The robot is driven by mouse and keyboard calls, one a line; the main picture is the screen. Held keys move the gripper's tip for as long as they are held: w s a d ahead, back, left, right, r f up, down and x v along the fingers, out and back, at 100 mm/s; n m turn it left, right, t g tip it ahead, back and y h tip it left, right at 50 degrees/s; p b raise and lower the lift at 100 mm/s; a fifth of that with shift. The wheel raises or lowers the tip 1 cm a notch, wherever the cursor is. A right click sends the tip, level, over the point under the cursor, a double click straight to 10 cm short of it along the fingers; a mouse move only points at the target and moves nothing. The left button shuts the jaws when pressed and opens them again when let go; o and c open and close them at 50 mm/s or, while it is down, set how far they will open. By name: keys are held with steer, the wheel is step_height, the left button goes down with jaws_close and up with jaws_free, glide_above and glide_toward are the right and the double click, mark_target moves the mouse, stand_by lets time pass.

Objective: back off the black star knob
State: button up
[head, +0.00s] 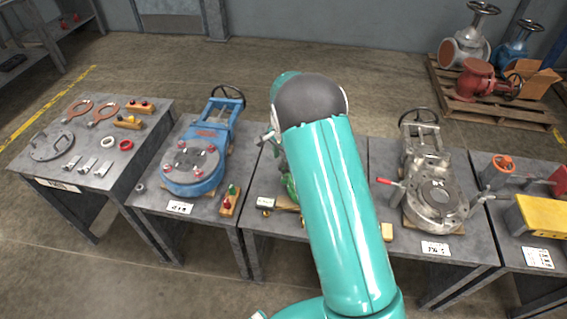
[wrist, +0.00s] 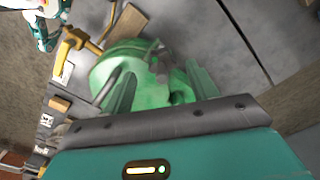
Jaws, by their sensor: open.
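I cannot make out a black star knob in either view. A green valve body (wrist: 125,62) fills the middle of the wrist view, with a grey rod or lever across it. Only a sliver of this green valve (head: 290,186) shows in the head view, beside my arm, which hides the rest. My gripper (wrist: 158,82) is open, its two fingers reaching toward the green valve. I cannot tell whether they touch it. In the head view my gripper is hidden behind my arm.
A blue valve (head: 194,168) with a black handwheel stands on the table to the left, and a grey metal valve (head: 436,192) to the right. A red-handled lever (head: 388,182) juts from the grey valve. A pallet (head: 500,112) with more valves lies behind. Open floor surrounds the tables.

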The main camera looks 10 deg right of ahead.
mark_target(284, 162)
steer(key=shift+w+f, duration=0.1)
steer(key=shift+f, duration=1.6)
steer(key=c, duration=1)
steer(key=shift+n, duration=0.3)
